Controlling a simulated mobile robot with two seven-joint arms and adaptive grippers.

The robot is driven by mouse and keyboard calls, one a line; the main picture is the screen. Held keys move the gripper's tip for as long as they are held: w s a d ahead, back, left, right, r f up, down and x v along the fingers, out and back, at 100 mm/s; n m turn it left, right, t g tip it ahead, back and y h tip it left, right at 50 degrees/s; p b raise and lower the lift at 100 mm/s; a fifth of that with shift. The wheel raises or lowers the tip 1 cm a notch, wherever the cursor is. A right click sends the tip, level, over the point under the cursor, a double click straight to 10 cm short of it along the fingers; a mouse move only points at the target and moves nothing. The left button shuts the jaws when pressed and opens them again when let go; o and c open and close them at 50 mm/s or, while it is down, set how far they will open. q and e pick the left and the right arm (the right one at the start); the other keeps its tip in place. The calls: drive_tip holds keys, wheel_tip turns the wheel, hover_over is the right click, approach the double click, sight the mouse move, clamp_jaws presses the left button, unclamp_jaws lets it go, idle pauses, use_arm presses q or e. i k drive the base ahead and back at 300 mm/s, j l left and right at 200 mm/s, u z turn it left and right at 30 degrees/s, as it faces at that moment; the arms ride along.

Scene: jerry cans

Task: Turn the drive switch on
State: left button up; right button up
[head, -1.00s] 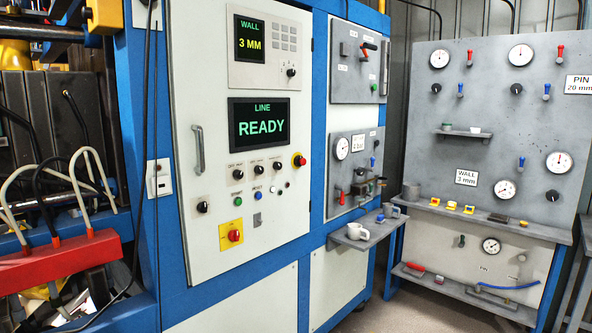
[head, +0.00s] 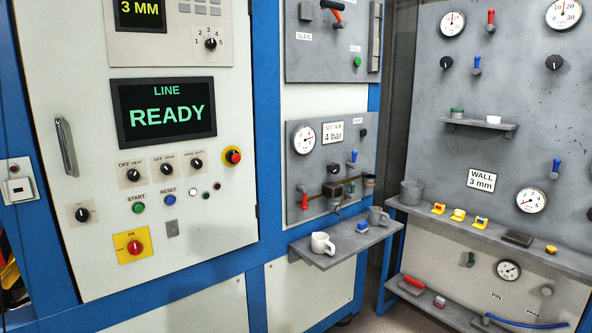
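The control cabinet door (head: 90,240) fills the left of the head view. A row of three black rotary knobs sits below the screen: the left knob (head: 133,175) has a plate reading OFF and HEAT, the middle knob (head: 167,169) a plate starting with OFF, and the right knob (head: 197,164) a plate too small to read. I cannot tell which is the drive switch. Another black knob (head: 82,214) sits lower left. A red rotary switch on a yellow plate (head: 134,247) is at the bottom, with ON above it. Neither gripper is in view.
The screen (head: 163,112) reads LINE READY. A red stop button (head: 233,155), green START button (head: 138,208) and blue RESET button (head: 169,200) are nearby. A door handle (head: 66,146) stands out at left. A shelf (head: 345,242) with mugs juts out to the right.

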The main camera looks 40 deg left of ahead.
sight(166, 169)
drive_tip(key=i+j+u, duration=0.1)
drive_tip(key=i+u, duration=0.7)
drive_tip(key=i+l+u, duration=0.2)
drive_tip(key=i+u, duration=0.2)
drive_tip(key=i+l+u, duration=0.4)
drive_tip(key=k+j, duration=0.1)
drive_tip(key=j, duration=0.05)
